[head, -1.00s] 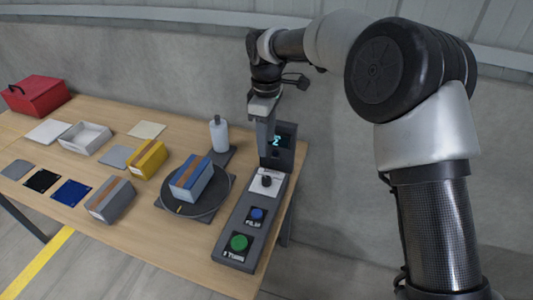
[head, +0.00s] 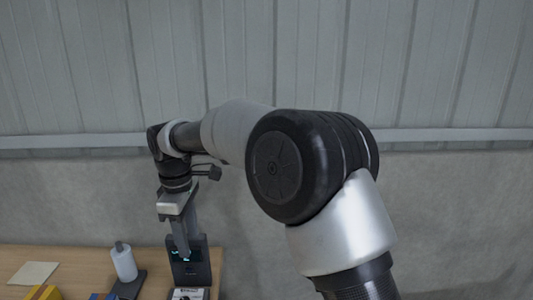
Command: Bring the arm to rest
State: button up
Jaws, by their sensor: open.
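My gripper (head: 181,248) hangs from my arm in the head view, fingers pointing down. It is in front of the upright display (head: 194,270) of the control panel and hides part of it. I see nothing held in it. Whether its fingertips touch anything cannot be told from this view.
The wooden table (head: 75,259) shows only along the lower left. A white bottle (head: 124,264) stands left of the display. A pale flat sheet (head: 33,272) and part of a yellow box (head: 44,292) lie further left. A grey wall (head: 440,215) is behind.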

jog(key=s+d+r+m+t+p, duration=0.1)
jog(key=d+r+m+p, duration=0.15)
jog(key=d+r, duration=0.7)
jog(key=s+d+r+m+t+p, duration=0.1)
jog(key=s+d+r+m, duration=0.1)
jog(key=d, duration=0.5)
jog(key=s+d+r+m, duration=0.3)
jog(key=s+d+m, duration=0.2)
jog(key=d, duration=0.2)
jog(key=s+d+r+m+t+p, duration=0.1)
jog(key=s+d+r+m, duration=0.2)
jog(key=d, duration=0.4)
jog(key=shift+s+r+t+p, duration=0.15)
jog(key=shift+s+t+p, duration=0.15)
jog(key=shift+s, duration=0.55)
jog(key=s+d+m, duration=0.1)
jog(key=s+d, duration=0.1)
jog(key=s+d+f+m+t+p, duration=0.1)
jog(key=s+d+m, duration=0.1)
jog(key=s, duration=0.1)
jog(key=s+d+m, duration=0.1)
jog(key=s+m, duration=0.1)
jog(key=shift+s+d+f, duration=0.25)
jog(key=shift+s+d, duration=0.15)
jog(key=shift+c, duration=0.2)
jog(key=shift+s+d+f+m, duration=0.1)
jog(key=shift+s+f+m, duration=0.1)
jog(key=shift+s+m, duration=0.1)
jog(key=shift+c, duration=1.4)
